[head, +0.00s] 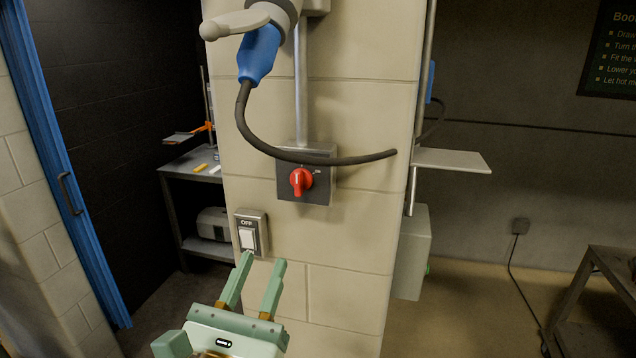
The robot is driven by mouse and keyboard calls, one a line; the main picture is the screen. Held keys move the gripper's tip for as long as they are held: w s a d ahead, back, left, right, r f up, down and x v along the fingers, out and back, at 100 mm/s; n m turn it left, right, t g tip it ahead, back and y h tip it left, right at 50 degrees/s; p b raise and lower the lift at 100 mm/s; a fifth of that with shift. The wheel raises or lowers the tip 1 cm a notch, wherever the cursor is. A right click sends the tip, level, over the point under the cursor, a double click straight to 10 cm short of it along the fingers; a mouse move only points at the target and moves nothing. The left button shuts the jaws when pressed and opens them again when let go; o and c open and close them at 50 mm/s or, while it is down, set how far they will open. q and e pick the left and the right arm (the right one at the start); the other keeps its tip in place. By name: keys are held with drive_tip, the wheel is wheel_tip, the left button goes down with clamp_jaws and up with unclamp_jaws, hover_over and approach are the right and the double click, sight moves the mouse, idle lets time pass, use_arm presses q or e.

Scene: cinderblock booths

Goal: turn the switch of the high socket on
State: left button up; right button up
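The high socket (284,12) is at the top of the block pillar, partly cut off by the frame's upper edge. A blue plug (259,54) sits at it, with a black cable (262,140) looping down across the pillar. A metal conduit runs from the socket down to a grey switch box (320,190) with a red rotary knob (301,181). The knob's grip stands roughly upright; a small mark, seemingly "ON", is at its upper right. My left gripper (262,264) is open and empty, below the box, its fingers pointing up. My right gripper is not in view.
A white rocker switch (248,238) on a plate marked "OFF" is on the pillar, close above my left fingertips. The cable passes across the box's top. A small shelf (452,160) projects right of the pillar. A blue curtain or door (65,170) stands at left.

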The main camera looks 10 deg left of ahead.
use_arm(q)
drive_tip(key=b, duration=0.5)
approach(296, 176)
drive_tip(key=p+x, duration=0.1)
drive_tip(key=x, duration=0.7)
drive_tip(key=shift+w+r, duration=0.1)
drive_tip(key=shift+w, duration=0.2)
clamp_jaws()
